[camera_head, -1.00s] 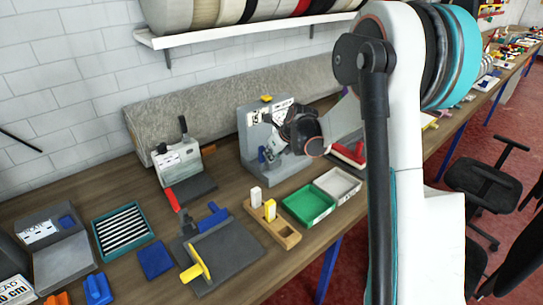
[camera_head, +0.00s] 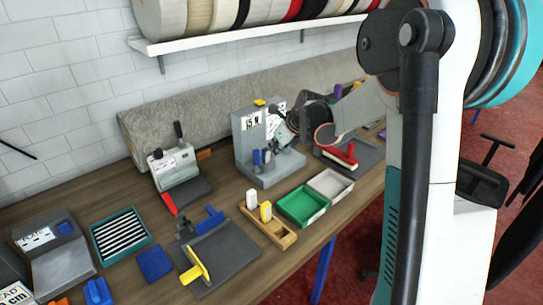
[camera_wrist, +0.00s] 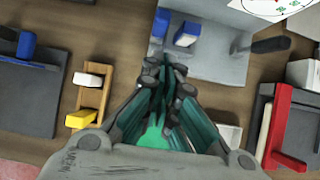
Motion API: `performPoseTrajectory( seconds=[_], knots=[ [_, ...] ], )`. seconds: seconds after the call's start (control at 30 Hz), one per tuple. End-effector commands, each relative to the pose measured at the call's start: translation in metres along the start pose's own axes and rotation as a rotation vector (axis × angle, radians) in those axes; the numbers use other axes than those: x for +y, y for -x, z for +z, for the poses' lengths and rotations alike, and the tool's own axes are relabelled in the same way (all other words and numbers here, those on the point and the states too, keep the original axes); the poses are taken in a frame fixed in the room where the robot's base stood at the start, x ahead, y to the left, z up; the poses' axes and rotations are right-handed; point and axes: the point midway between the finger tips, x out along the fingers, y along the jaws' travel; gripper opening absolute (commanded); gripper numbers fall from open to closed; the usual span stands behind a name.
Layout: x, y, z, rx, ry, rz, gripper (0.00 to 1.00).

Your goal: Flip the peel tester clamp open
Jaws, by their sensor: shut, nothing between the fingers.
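The peel tester (camera_head: 243,150) is a grey upright stand on a flat base, with a "15 N" label and a yellow piece on top. Two blue parts (camera_head: 261,157) stand at its base, seemingly the clamp. The wrist view shows them as blue blocks (camera_wrist: 187,33) on the grey base, beside a dark lever (camera_wrist: 268,46). My gripper (camera_wrist: 165,68) is shut and empty, its fingertips appearing just below the blue blocks in the wrist view. In the head view my gripper (camera_head: 285,118) is partly hidden at the tester's right side. Contact cannot be told.
A wooden holder (camera_head: 283,240) with white and yellow blocks, a green tray (camera_head: 318,206) and a white tray (camera_head: 345,187) lie in front. A red-handled tool (camera_head: 342,154) is at the right. Another grey device (camera_head: 175,165) stands left. A rolled grey rug lies behind.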

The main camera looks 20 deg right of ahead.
Motion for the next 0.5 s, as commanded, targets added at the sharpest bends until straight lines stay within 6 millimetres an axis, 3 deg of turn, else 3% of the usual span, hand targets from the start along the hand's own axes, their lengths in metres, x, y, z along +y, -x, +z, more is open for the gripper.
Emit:
performPoseTrajectory(
  seconds=[0.2, 0.5],
  knots=[
    [0.0, 0.025, 0.009, 0.001, 0.0, 0.0, 0.0],
    [0.0, 0.029, 0.01, 0.001, 0.0, 0.0, 0.0]
  ],
)
